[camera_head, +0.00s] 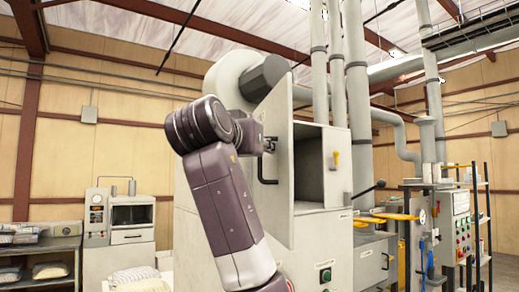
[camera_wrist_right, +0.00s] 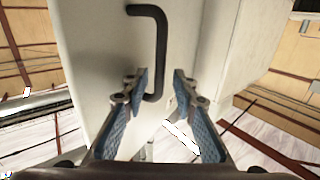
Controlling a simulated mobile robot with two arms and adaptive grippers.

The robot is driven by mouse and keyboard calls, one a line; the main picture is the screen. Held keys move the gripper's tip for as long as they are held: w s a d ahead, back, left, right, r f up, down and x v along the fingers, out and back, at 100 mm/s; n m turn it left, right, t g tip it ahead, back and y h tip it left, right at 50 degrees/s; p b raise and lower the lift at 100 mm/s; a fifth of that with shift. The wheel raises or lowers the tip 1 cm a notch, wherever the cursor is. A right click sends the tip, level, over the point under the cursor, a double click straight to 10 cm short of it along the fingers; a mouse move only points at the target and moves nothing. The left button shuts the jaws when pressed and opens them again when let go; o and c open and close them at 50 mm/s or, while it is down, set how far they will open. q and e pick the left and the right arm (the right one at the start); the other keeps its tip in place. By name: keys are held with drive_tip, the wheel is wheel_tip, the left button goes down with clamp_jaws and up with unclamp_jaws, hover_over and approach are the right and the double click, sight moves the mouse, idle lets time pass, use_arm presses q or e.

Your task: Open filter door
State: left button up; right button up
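A pale panel with a black bar handle, which looks like the filter door (camera_head: 280,200), is on the grey cabinet in the middle of the head view. The handle (camera_head: 267,172) stands off its face, and it also shows in the right wrist view (camera_wrist_right: 160,45). My right gripper (camera_head: 270,144) is at the upper part of the handle in the head view. In the right wrist view its two blue-padded fingers (camera_wrist_right: 160,88) are apart. One end of the handle lies between them, nearer the left finger; contact is unclear. My left gripper is not in view.
Right of the panel, the cabinet has a dark square opening (camera_head: 310,165) with a yellow latch (camera_head: 335,156) at its edge. Tall grey pipes (camera_head: 357,100) rise behind. A control panel (camera_head: 462,226) stands at right, and a shelf (camera_head: 40,260) at far left.

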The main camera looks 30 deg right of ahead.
drive_tip(key=shift+d, duration=0.1)
drive_tip(key=shift+s, duration=0.1)
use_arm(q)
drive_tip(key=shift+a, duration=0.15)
use_arm(e)
drive_tip(key=v, duration=1.2)
drive_tip(key=shift+r, duration=0.1)
